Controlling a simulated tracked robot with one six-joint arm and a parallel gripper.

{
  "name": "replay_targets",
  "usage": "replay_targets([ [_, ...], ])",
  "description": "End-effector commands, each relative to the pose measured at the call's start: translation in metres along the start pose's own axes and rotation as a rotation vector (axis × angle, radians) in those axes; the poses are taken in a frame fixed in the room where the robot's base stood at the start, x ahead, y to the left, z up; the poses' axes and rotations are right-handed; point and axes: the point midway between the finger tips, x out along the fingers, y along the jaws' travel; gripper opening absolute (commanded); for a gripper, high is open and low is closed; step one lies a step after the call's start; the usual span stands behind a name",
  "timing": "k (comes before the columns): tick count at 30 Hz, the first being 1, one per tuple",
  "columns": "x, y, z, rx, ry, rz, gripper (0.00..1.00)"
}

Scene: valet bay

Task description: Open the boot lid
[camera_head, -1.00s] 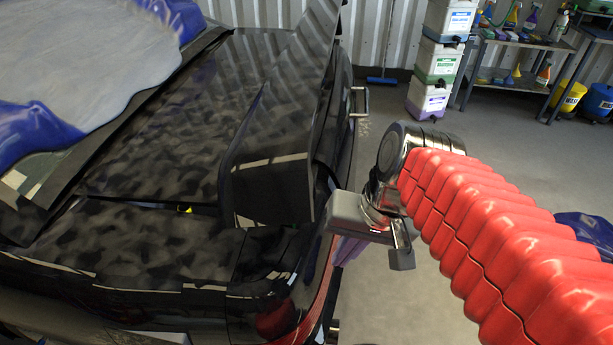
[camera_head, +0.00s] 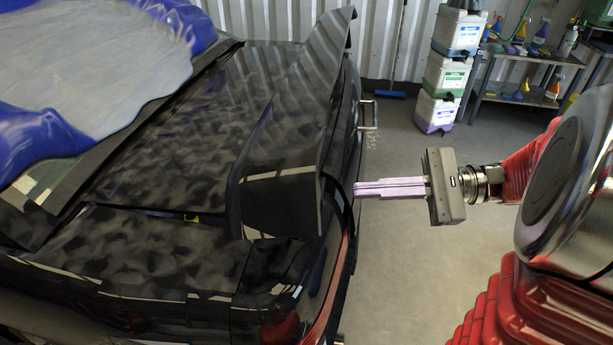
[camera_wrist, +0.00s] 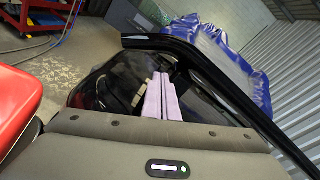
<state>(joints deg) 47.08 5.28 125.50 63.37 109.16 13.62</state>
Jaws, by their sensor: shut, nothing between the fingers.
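The boot lid (camera_head: 283,185) of the black car is glossy and stands partly raised, with its rear edge above the body and a gap along its near side. My gripper (camera_head: 358,189) is to the right of the lid's rear face, its pale lilac fingers closed together and pointing left at it. Nothing is held. In the wrist view the fingers (camera_wrist: 160,98) point at a dark area below a black frame-like edge (camera_wrist: 195,60). I cannot tell whether the tips touch the car.
A blue-edged grey cover (camera_head: 90,75) lies at left. Stacked containers (camera_head: 447,65) and a shelf of bottles (camera_head: 525,75) stand at the back right. The floor (camera_head: 400,260) behind the car is clear.

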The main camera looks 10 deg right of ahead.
Motion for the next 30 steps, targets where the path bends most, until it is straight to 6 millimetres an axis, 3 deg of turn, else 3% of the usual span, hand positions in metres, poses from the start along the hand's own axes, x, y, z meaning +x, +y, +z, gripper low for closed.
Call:
replay_targets([
  [16, 0.003, -0.002, 0.001, 0.002, -0.009, -0.013, 0.0],
  [30, 0.06, -0.003, 0.001, 0.002, -0.009, -0.011, 0.0],
])
